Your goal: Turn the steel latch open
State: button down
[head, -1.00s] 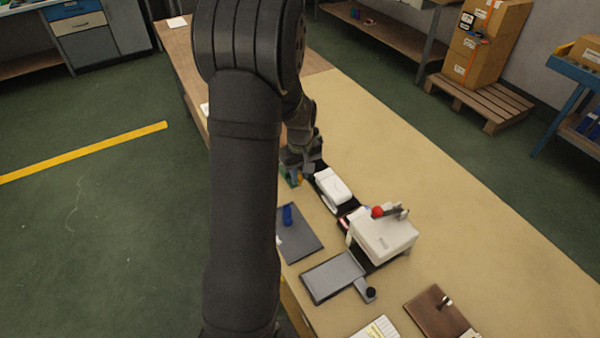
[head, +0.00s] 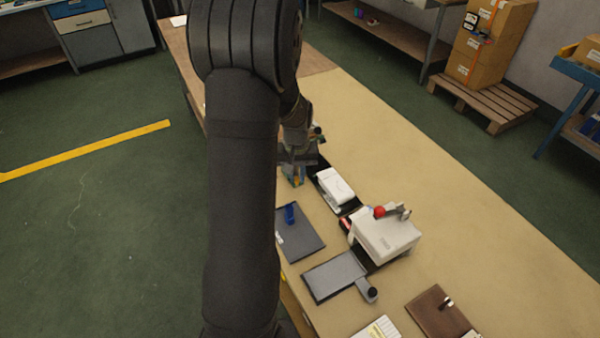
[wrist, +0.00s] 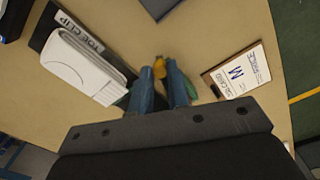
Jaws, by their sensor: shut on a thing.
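My gripper (wrist: 161,88) has blue fingertips. It is shut on a small yellow-and-green thing (wrist: 160,66), mostly hidden between and behind the fingers. In the head view my gripper (head: 295,172) is low over the bench, beside the far end of a white block. Of the metal parts in view, a short grey lever (head: 403,212) sits on top of a white box (head: 388,238), beside a red ball knob (head: 379,211). A small bright metal piece (head: 447,302) lies on a brown board. I cannot tell which is the steel latch. My gripper is apart from both.
The white block (wrist: 85,62) sits on a dark base marked "TOE CLIP". A brown-edged card (wrist: 238,72) marked "M" is on the other side of my gripper. A dark plate (head: 300,235) and a grey plate (head: 335,277) line the near edge. The bench's right side is clear.

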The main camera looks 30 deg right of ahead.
jog(key=m, duration=0.1)
jog(key=a+m, duration=0.1)
jog(key=m, duration=0.1)
jog(key=shift+w+m, duration=0.3)
jog(key=shift+w, duration=0.1)
jog(key=shift+w+a+m, duration=0.2)
jog(key=shift+w+m, duration=0.05)
jog(key=shift+m, duration=0.6)
jog(key=shift+w+a+m, duration=0.15)
jog(key=shift+w+m, duration=0.05)
jog(key=shift+m, duration=0.65)
jog(key=c, duration=1.4)
grip_release()
jog(key=shift+o, duration=0.2)
notch_tip(320, 180, up, 18)
jog(key=shift+f, duration=0.25)
notch_tip(320, 180, down, 18)
jog(key=shift+r, duration=0.2)
